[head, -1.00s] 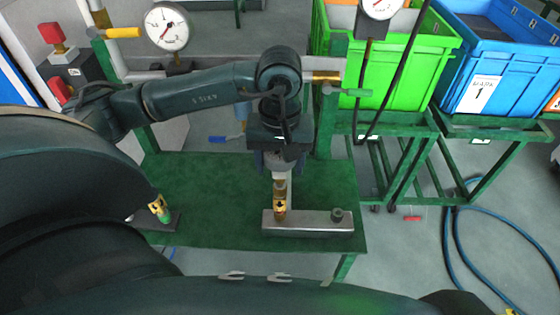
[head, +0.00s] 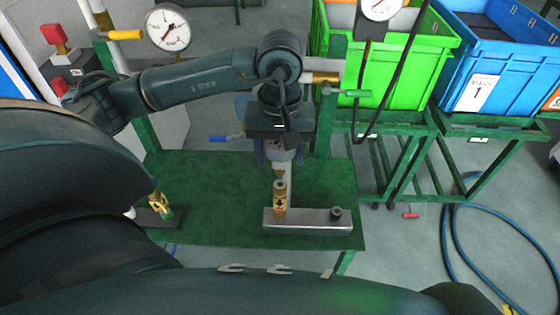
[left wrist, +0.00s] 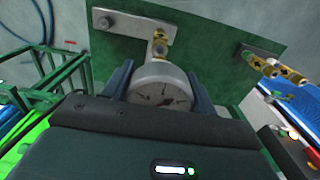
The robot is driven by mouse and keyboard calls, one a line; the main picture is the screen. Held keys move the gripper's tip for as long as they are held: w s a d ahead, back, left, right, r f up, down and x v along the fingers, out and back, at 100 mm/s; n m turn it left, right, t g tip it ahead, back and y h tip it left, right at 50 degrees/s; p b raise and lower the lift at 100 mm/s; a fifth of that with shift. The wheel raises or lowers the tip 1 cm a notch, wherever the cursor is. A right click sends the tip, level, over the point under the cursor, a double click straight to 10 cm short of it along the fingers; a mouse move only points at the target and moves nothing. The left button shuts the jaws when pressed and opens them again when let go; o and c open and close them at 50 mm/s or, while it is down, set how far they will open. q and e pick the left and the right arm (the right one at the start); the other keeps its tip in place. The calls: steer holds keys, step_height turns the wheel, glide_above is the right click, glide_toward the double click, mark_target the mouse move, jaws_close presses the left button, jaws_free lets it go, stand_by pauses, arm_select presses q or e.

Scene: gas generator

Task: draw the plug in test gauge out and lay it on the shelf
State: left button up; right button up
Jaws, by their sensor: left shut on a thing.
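My left gripper (head: 280,152) is shut on the test gauge (left wrist: 160,88), a round white-faced dial held between two blue fingers in the left wrist view. In the head view the gauge is mostly hidden under the gripper, with its pale stem pointing down. Below it, a brass socket (head: 280,200) with a yellow arrow label stands on a metal bar (head: 312,223). The stem's end is at or just above the socket's mouth; I cannot tell if they touch. The green shelf (head: 205,175) lies under and left of the bar. My right gripper is not in view.
Another labelled fitting (head: 160,205) stands at the shelf's left. A fixed gauge (head: 168,28) and a blue-handled valve (head: 225,138) are behind. Green (head: 390,75) and blue (head: 490,60) crates stand at the right. The shelf's middle left is clear.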

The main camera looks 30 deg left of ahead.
arm_select(q)
steer(key=shift+r, duration=0.4)
steer(key=shift+r+p, duration=0.6)
steer(key=shift+r, duration=0.9)
